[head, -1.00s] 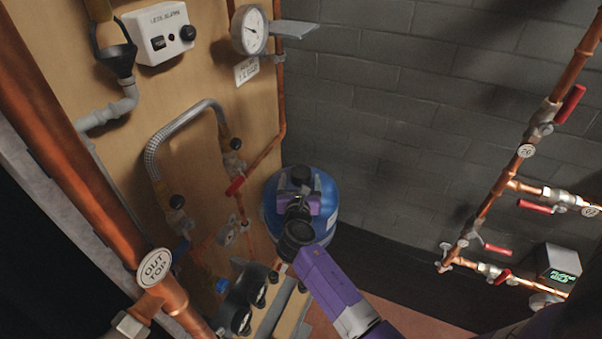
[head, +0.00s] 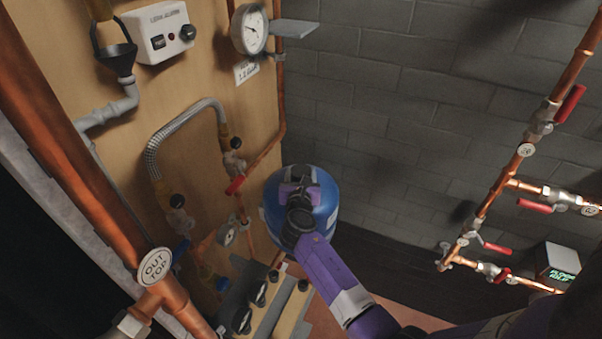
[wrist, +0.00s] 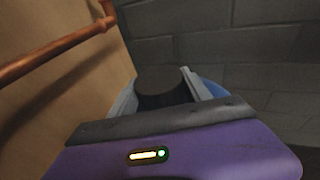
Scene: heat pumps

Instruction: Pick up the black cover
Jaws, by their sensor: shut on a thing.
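The black cover (wrist: 162,84) is a short dark cylinder in the wrist view, between the two grey fingers of my gripper (wrist: 164,90). The fingers are closed on its sides. In the head view my gripper (head: 300,178) is over the top of the blue tank (head: 328,205), and the cover is mostly hidden by it. A little of the blue tank also shows beside the right finger in the wrist view (wrist: 215,89). I cannot tell whether the cover still touches the tank.
A wooden panel (head: 190,85) with copper pipes, a braided hose (head: 155,145) and a gauge (head: 250,29) stands to the left. Black knobs (head: 242,320) are low, left of my arm. Copper pipes with red-handled valves (head: 535,207) are at the right. A grey block wall is behind.

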